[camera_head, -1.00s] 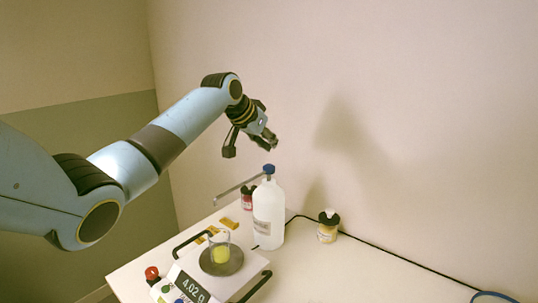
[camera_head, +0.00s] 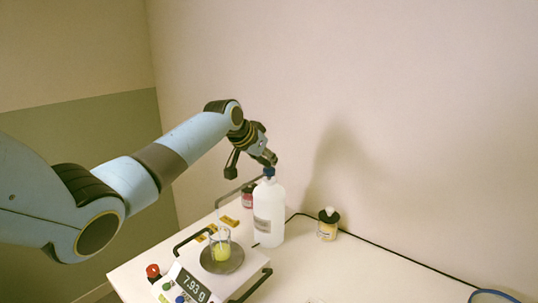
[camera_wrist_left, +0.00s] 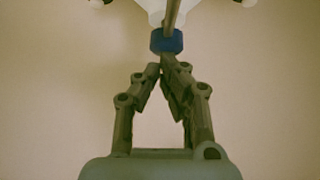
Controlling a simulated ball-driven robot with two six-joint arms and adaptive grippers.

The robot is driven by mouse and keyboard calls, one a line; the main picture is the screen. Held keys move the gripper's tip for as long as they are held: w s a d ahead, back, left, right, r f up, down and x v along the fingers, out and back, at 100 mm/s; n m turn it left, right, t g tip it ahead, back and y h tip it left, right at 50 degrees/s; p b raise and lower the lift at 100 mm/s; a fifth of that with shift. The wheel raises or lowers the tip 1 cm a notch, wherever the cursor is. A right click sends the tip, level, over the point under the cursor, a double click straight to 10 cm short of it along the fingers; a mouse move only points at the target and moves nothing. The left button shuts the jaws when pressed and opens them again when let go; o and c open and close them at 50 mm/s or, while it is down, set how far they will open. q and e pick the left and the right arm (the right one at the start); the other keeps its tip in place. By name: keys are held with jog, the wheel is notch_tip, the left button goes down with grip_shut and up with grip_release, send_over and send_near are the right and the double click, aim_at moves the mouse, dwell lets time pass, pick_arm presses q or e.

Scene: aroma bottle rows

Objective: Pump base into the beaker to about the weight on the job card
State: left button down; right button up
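The large white pump bottle (camera_head: 269,222) stands upright behind the scale, with a blue pump head (camera_head: 269,172) and a long grey spout (camera_head: 236,190) reaching left toward the beaker. The glass beaker (camera_head: 221,250) holds yellow liquid and stands on the round pan of the scale (camera_head: 206,287), whose display reads 7.93 g. My left gripper (camera_head: 271,161) is right at the top of the pump head; contact is hard to tell. In the left wrist view, its fingertips (camera_wrist_left: 164,68) meet with nothing between them, close to the blue pump head (camera_wrist_left: 167,41). My right gripper is out of view.
A black cable crosses the table. The table's right front is mostly clear.

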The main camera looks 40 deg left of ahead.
pick_arm(q)
jog(key=shift+s+f, duration=0.1)
jog(key=shift+f, duration=0.1)
jog(key=shift+r+p, duration=0.3)
jog(key=shift+p, duration=0.15)
notch_tip(320, 180, up, 5)
jog(key=p, duration=0.4)
jog(key=shift+f, duration=0.2)
jog(key=shift+s+a+r+b, duration=0.2)
jog(key=shift+s+b, duration=0.25)
jog(key=shift+s, duration=0.2)
jog(key=v, duration=0.8)
jog(key=shift+b, duration=0.35)
jog(key=shift+d, duration=0.15)
